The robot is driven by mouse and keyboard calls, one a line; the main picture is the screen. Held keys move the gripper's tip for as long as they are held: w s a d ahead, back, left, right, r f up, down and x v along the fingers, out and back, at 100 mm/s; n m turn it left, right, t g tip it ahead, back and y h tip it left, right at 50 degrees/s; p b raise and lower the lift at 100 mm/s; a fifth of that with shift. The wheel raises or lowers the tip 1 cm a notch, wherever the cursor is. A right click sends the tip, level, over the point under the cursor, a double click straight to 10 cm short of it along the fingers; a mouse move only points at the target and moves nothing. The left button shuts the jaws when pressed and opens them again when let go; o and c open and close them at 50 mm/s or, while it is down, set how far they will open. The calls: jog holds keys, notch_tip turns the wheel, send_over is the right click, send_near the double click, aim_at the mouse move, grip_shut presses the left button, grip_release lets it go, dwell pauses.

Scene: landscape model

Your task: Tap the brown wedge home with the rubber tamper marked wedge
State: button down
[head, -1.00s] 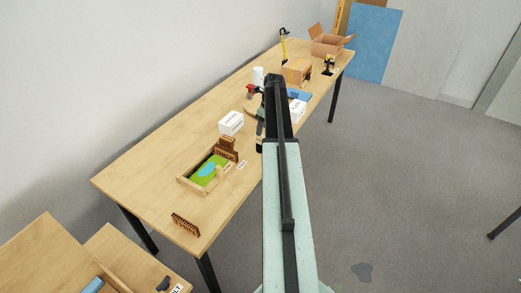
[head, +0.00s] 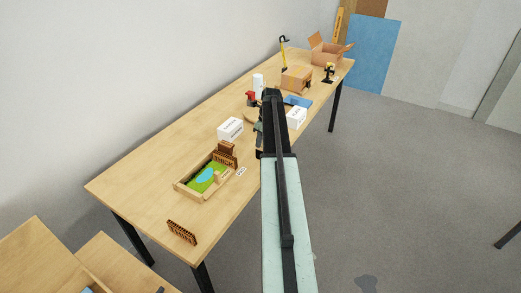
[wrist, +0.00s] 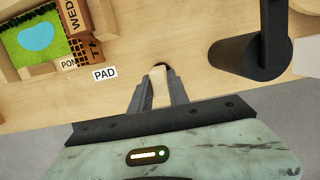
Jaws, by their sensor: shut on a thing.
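My gripper (wrist: 160,88) is shut on a cream handle-like piece (wrist: 159,88) with a dark far end. I take it for the tamper, but no marking on it shows. It is over the table's edge, beside the PAD label (wrist: 105,73). The landscape model (head: 205,178) is a wooden tray with green grass and a blue pond. A brown block lettered WED (wrist: 77,15), cut off by the frame, is at the model's right side in the wrist view. It appears to be the brown wedge. How deep it sits cannot be told.
A large dark cylinder (wrist: 245,55) is at the upper right of the wrist view; what it is is unclear. White boxes (head: 230,129) stand behind the model. A brown slotted block (head: 182,232) lies at the near end of the table (head: 135,185). Table space between is clear.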

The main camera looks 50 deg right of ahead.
jog(key=shift+r+p, duration=3.05)
jog(key=shift+r, duration=0.05)
jog(key=shift+f, duration=0.1)
jog(key=shift+s, duration=0.1)
